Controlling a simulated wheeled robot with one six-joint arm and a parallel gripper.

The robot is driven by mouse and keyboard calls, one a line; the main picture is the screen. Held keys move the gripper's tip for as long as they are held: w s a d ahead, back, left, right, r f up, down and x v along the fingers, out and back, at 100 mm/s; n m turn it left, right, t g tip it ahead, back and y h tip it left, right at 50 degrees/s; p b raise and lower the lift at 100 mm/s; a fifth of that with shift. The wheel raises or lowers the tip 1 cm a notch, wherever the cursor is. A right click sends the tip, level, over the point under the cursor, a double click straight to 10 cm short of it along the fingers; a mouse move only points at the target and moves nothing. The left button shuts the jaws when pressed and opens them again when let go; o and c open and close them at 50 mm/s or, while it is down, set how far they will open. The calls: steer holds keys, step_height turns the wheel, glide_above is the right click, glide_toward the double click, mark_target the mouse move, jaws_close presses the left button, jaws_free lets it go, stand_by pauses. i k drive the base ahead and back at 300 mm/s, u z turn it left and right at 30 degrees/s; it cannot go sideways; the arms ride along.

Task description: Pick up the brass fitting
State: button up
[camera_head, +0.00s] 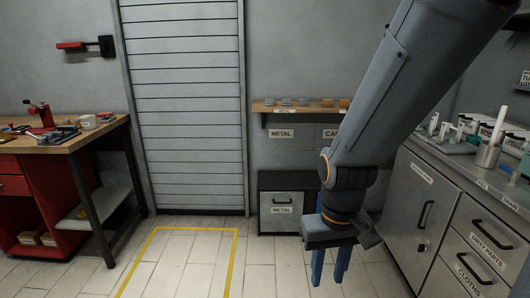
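My gripper (330,268) hangs over the floor right of the middle, with its two blue fingers pointing down. The fingers are apart and nothing shows between them. I cannot make out the brass fitting for sure. Small orange-brown pieces (328,103) sit on the wall shelf (262,108), beside several grey pieces, but they are too small to identify. My arm hides the right end of that shelf.
A workbench (98,134) with a red vise (42,115) and small items stands at left. A grey counter (425,160) with drawers runs along the right. A low cabinet (281,209) stands under the shelf. Yellow tape (196,229) marks clear floor before the shutter (186,110).

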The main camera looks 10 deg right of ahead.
mark_target(436, 140)
steer(key=i, duration=1.7)
steer(key=z, duration=1.1)
steer(key=i, duration=1.05)
steer(key=z, duration=0.9)
